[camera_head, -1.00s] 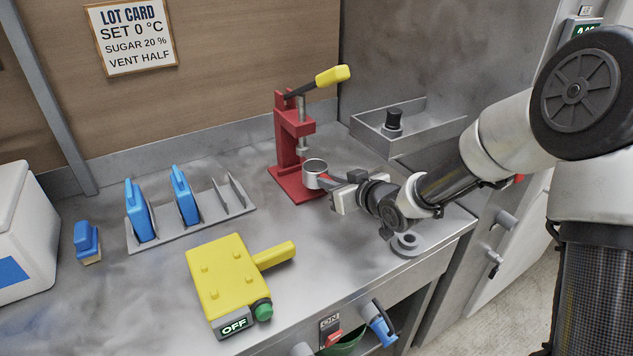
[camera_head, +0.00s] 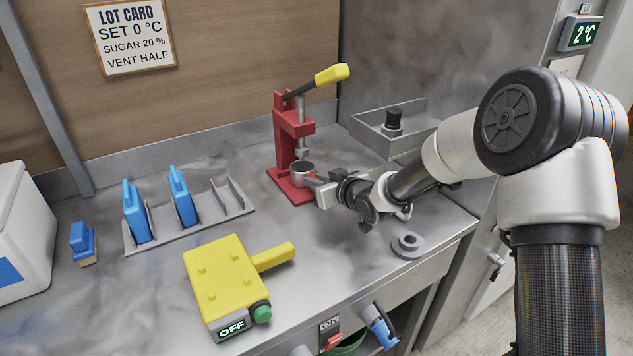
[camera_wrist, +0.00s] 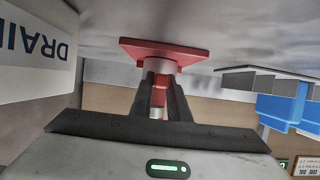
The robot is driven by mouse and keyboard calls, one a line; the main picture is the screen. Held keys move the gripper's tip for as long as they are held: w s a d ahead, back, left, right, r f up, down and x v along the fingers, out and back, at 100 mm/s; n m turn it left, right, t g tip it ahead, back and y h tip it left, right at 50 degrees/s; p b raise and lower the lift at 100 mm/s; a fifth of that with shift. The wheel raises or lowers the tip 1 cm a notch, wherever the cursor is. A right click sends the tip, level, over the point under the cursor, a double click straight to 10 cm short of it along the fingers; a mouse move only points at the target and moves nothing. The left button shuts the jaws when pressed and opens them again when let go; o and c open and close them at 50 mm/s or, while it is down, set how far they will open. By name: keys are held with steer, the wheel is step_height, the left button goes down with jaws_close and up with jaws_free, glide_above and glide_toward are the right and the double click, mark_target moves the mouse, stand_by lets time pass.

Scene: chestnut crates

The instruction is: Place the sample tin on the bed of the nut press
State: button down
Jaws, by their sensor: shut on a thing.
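The sample tin (camera_head: 301,175) is a small grey metal cylinder with a dark open top, upright in the head view. My gripper (camera_head: 312,181) reaches in from the right and is shut on it. The nut press (camera_head: 283,140) is a red frame with a yellow-tipped lever raised to the right. The tin is over its red bed (camera_head: 283,184), close below the metal ram (camera_head: 302,137). In the wrist view, the tin (camera_wrist: 160,66) sits between my fingers (camera_wrist: 159,85) against the red bed (camera_wrist: 130,47); I cannot tell if it touches.
A shallow metal tray (camera_head: 370,138) with a black knob stands behind right of the press. A grey ring (camera_head: 407,247) lies near the right front edge. A yellow box (camera_head: 222,278) showing OFF and a rack (camera_head: 215,217) with blue pieces are left.

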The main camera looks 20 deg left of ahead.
steer(key=shift+f, duration=0.2)
steer(key=c, duration=1.7)
jaws_free()
steer(key=shift+r, duration=0.1)
steer(key=shift+r, duration=0.35)
steer(key=p+v, duration=0.2)
steer(key=v, duration=1)
steer(key=shift+w+d+f, duration=0.1)
steer(key=shift+f, duration=0.05)
